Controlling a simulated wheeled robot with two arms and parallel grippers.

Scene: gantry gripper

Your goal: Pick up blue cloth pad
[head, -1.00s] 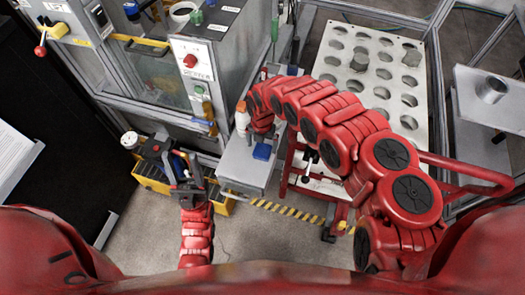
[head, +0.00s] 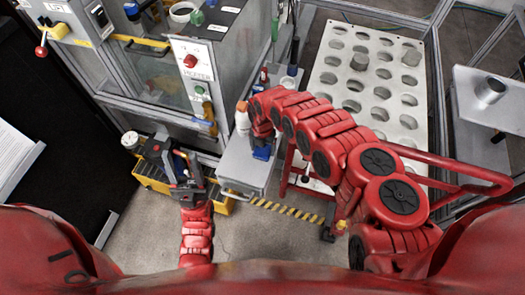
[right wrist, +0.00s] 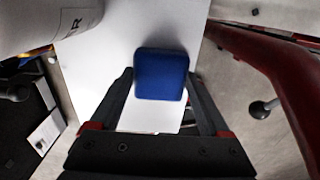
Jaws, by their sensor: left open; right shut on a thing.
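The blue cloth pad (head: 262,152) is at the grey work shelf (head: 245,172) in the middle of the head view. My right gripper (head: 263,138) is directly over it, partly hidden by its own arm. In the right wrist view the blue pad (right wrist: 160,75) sits between the two black fingers, and my right gripper (right wrist: 159,78) is shut on it. I cannot tell whether the pad still touches the white surface below. My left gripper (head: 187,184) is open and empty, low at the left, apart from the shelf.
A white and orange bottle (head: 242,118) stands on the shelf just left of my right arm. The grey machine (head: 205,75) rises behind at the left. A white perforated table (head: 330,75) is at the back right. A yellow bin (head: 150,176) is beside my left gripper.

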